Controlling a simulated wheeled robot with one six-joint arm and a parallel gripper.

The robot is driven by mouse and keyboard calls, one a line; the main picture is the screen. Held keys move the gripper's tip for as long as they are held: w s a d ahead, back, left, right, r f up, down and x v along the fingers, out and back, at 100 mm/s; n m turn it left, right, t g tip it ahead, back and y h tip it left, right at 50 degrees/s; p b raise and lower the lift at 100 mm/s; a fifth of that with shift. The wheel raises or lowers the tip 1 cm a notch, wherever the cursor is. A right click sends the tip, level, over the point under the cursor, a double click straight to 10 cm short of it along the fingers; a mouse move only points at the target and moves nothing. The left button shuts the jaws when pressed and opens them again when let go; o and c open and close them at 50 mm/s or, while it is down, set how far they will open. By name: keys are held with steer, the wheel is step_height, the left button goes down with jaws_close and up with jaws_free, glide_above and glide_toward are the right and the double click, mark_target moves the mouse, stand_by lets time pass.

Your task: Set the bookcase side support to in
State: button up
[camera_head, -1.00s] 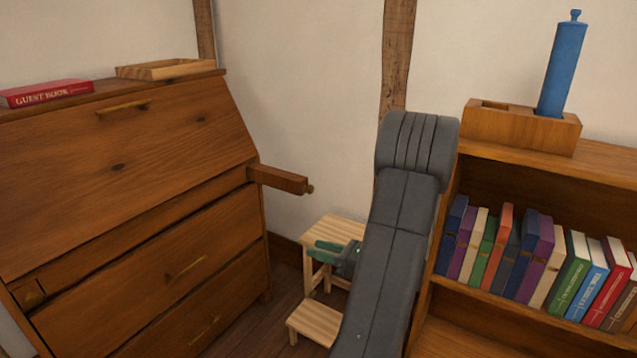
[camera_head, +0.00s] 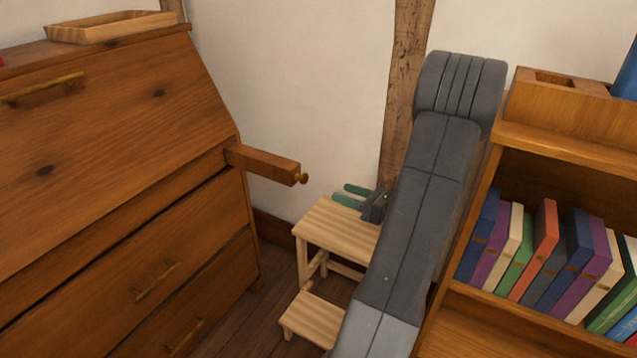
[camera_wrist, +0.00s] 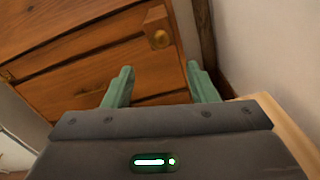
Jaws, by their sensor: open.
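The side support (camera_head: 262,163) is a wooden bar with a small brass knob (camera_head: 300,178) on its end. It sticks out from the upper right of the brown slant-front bureau (camera_head: 110,120). In the wrist view the end of the side support (camera_wrist: 153,20) and its knob (camera_wrist: 160,39) show above the gap between my fingers. My gripper (camera_head: 342,194) has green fingers, is open and empty, and points left. It is right of the knob and a little lower, apart from it. In the wrist view my gripper (camera_wrist: 160,69) faces the bureau drawers.
A pale wooden step stool (camera_head: 335,228) stands below my gripper. A bookcase (camera_head: 560,155) with several books is on the right, close to my arm. The wall and a timber post (camera_head: 405,60) are behind. A wooden tray (camera_head: 110,27) lies on the bureau top.

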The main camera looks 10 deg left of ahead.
mark_target(306, 180)
steer(key=b+x, duration=0.2)
steer(key=x, duration=0.8)
steer(key=shift+w+a, duration=0.1)
steer(key=shift+a, duration=0.2)
jaws_close()
